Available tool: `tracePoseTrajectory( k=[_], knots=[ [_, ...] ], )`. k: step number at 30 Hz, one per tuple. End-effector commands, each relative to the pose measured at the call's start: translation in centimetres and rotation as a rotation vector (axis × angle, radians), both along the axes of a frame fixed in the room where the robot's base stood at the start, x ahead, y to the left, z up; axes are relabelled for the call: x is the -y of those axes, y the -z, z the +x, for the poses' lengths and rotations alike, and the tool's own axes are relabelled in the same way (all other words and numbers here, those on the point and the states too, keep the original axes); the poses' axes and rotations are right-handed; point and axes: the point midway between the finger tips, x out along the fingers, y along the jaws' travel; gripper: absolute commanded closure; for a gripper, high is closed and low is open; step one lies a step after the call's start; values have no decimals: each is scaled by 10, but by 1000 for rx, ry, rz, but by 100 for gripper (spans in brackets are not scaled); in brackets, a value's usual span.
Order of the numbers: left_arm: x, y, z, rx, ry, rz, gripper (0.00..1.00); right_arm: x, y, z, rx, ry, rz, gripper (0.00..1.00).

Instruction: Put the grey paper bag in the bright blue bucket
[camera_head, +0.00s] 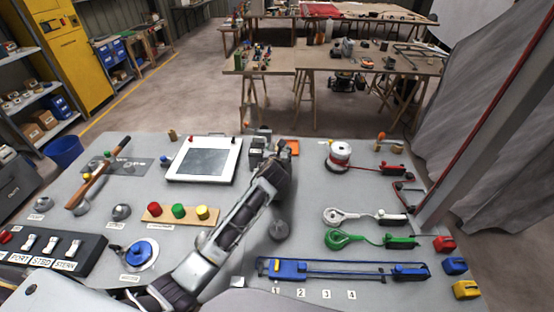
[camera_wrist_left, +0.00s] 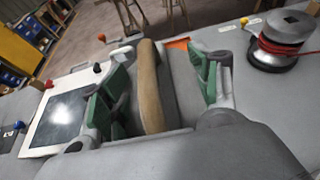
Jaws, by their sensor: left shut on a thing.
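A bright blue bucket (camera_head: 65,150) stands on the floor past the table's far left corner. My left gripper (camera_head: 270,148) is over the far middle of the table, just right of a white-framed panel. In the left wrist view, my gripper's green-padded fingers (camera_wrist_left: 158,88) are shut on a tan-brown upright thing (camera_wrist_left: 150,85). The gripper hides much of it, and I cannot tell for certain that it is the grey paper bag. I see no other grey paper bag. My right gripper is out of view.
The grey table (camera_head: 300,215) carries a white-framed panel (camera_head: 205,160), a wooden-handled tool (camera_head: 98,172), coloured buttons (camera_head: 180,212), a red-corded reel (camera_head: 340,155) and a blue bar tool (camera_head: 330,270). Shelves (camera_head: 30,80) stand left of the bucket. Open floor lies behind the table.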

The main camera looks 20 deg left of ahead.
Motion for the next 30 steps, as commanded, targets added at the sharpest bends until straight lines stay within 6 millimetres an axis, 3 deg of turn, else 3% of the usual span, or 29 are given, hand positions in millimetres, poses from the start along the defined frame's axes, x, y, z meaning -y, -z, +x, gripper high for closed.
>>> tracePoseTrajectory(
  k=[9, 20, 21, 25, 30],
  knots=[
    [0, 27, 0, 3, 0, 1, 100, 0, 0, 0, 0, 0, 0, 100],
    [0, 32, 0, 4, 1, 0, 100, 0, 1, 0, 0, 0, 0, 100],
    [0, 35, -1, -2, 0, 1, 33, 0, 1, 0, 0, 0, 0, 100],
    [0, 34, -1, -2, 0, 1, 17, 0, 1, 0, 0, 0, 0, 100],
    [0, 34, -1, -2, 0, 1, 17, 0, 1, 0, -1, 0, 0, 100]
  ],
)
